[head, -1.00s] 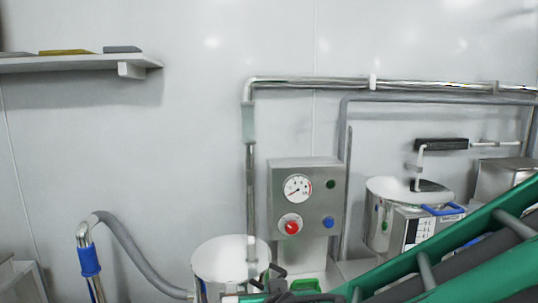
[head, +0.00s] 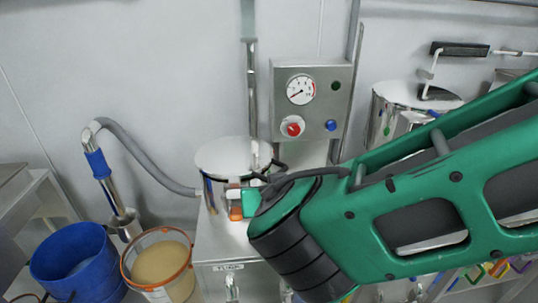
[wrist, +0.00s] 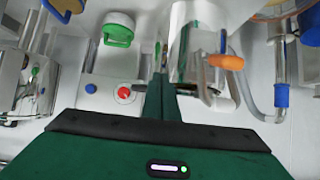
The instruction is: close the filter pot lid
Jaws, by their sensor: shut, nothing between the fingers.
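The filter pot, a steel drum (head: 228,183) with a hose on its left, stands on a cabinet in the middle of the head view. Its pale round lid (head: 225,156) appears to lie flat across the top; whether it is fully seated I cannot tell. An orange latch or handle (head: 235,206) is on the pot's front, also visible in the wrist view (wrist: 226,62). My gripper (head: 249,203) is shut and empty, close beside the pot's front right. In the wrist view my gripper (wrist: 165,92) is beside the pot (wrist: 198,45); contact is unclear.
A gauge panel (head: 308,102) with red and blue knobs is behind the pot. Another steel pot (head: 390,115) stands at right, partly behind my arm. A blue bucket (head: 75,262) and a tub of tan material (head: 160,262) stand at lower left. A grey hose (head: 150,168) arches left.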

